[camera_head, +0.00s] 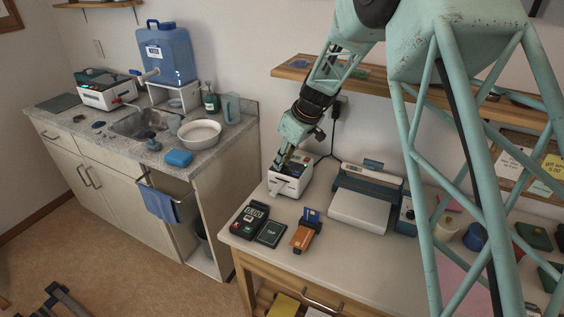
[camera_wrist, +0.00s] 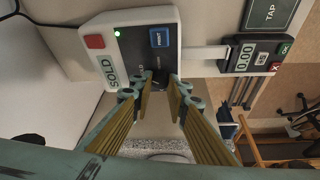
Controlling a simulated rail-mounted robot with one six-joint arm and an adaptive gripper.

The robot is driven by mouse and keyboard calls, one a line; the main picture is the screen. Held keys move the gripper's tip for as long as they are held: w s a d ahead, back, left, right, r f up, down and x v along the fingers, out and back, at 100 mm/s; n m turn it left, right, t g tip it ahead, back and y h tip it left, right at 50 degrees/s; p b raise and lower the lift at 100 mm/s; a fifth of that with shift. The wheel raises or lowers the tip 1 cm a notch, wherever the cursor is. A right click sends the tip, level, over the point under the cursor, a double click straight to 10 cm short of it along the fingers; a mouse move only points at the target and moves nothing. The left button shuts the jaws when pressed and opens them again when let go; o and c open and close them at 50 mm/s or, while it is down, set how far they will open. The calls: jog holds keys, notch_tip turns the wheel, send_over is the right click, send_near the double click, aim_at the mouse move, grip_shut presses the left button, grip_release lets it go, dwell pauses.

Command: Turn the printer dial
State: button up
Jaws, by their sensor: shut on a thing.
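The printer (camera_head: 286,186) is a small white box with a dark top face, on the left end of the counter. In the wrist view the printer (camera_wrist: 101,60) shows a red button, a blue button, a green light and the word SOLD. My gripper (camera_head: 281,161) reaches down onto its top. In the wrist view my gripper (camera_wrist: 161,92) has its fingers on both sides of the small dark dial (camera_wrist: 163,76), shut on it. The fingers partly hide the dial, and its angle cannot be told.
A card terminal (camera_wrist: 242,56) stands near the printer. An orange reader (camera_head: 303,238) and a TAP pad (camera_head: 271,234) lie in front. A scale-like machine (camera_head: 361,209) is to the right. A wooden shelf (camera_head: 290,73) runs above the counter. A sink counter (camera_head: 228,135) stands at left.

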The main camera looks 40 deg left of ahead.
jog(key=shift+s+m+t+p, duration=0.1)
jog(key=shift+m+t+p, duration=0.2)
jog(key=shift+m, duration=0.5)
jog(key=shift+m+t+p, duration=0.3)
jog(key=shift+m+p, duration=0.35)
jog(key=shift+m, duration=0.15)
jog(key=shift+r+m+p, duration=0.1)
jog(key=shift+m+p, duration=0.4)
jog(key=shift+p, duration=0.1)
jog(key=shift+s+m+t+h+p, duration=0.1)
jog(key=shift+m+t+h+p, duration=0.2)
jog(key=shift+m+t+p, duration=0.8)
jog(key=shift+a+m+p, duration=0.1)
jog(key=shift+m+p, duration=0.8)
jog(key=shift+f+m+h+b, duration=0.2)
jog(key=shift+m+h+b, duration=0.2)
jog(key=shift+m+b, duration=0.4)
jog(key=shift+s+r+m+t+h+b, duration=0.1)
jog(key=shift+m+t+h+b, duration=0.25)
jog(key=shift+m+b, duration=1.3)
jog(key=shift+n+b, duration=0.45)
jog(key=shift+n, duration=0.1)
jog(key=o, duration=0.8)
